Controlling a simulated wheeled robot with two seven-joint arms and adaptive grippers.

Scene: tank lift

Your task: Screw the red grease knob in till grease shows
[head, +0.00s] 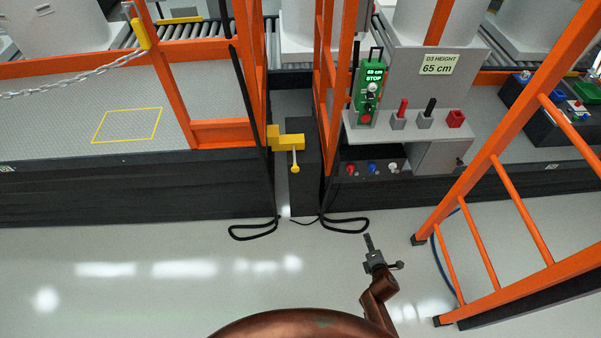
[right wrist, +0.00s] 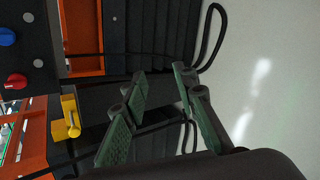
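A small red knob (head: 351,169) sits at the left end of a row on the dark front panel under the grey console. A blue knob (head: 372,168) and a white knob (head: 392,166) are beside it. The red knob (right wrist: 16,81) and blue knob (right wrist: 7,37) also show at the left edge of the right wrist view. I see no grease at the red knob. My right gripper (head: 368,243) is over the floor, below and apart from the panel. Its green-padded fingers (right wrist: 160,88) are spread and empty. My left gripper is not in view.
A yellow bracket with a handle (head: 289,142) juts out left of the panel. Black cable loops (head: 345,225) lie on the floor beneath it. An orange ladder (head: 492,160) stands close on the right. The console shelf has levers and a green display (head: 374,88).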

